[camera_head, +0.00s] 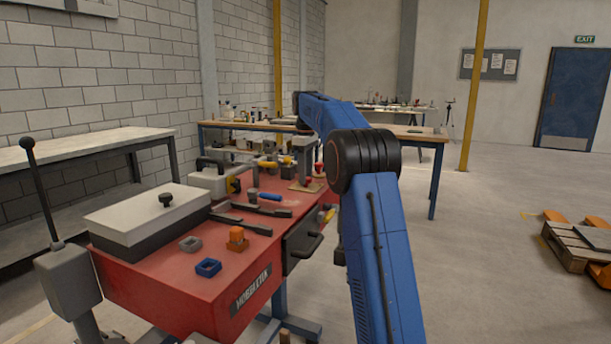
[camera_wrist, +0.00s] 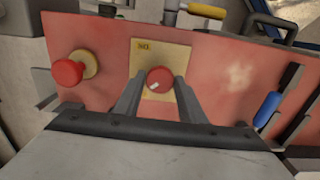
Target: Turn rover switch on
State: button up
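A red rotary switch knob (camera_wrist: 159,79) with a white mark sits on a yellow plate (camera_wrist: 145,50) on a red panel in the wrist view. The mark points to the lower left. My gripper (camera_wrist: 159,86) is open, with one finger on each side of the knob. The fingers look apart from the knob, though contact on the right is hard to judge. In the head view, small red knobs (camera_head: 308,181) show on the far end of the red bench, beyond my blue arm; the fingertips are not clear there.
A red mushroom button (camera_wrist: 67,73) on a yellow base stands left of the switch. A blue-handled tool (camera_wrist: 267,109) lies to the right, and a yellow handle (camera_wrist: 206,11) is above. The red bench (camera_head: 180,290) also holds a white-lidded box (camera_head: 145,212) and several small parts.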

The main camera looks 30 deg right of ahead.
jog(key=c, duration=0.5)
jog(key=shift+m, duration=0.4)
jog(key=m, duration=0.3)
jog(key=shift+m, duration=0.3)
jog(key=m, duration=0.3)
jog(key=shift+m, duration=0.4)
jog(key=m, duration=0.5)
jog(key=shift+m, duration=2.3)
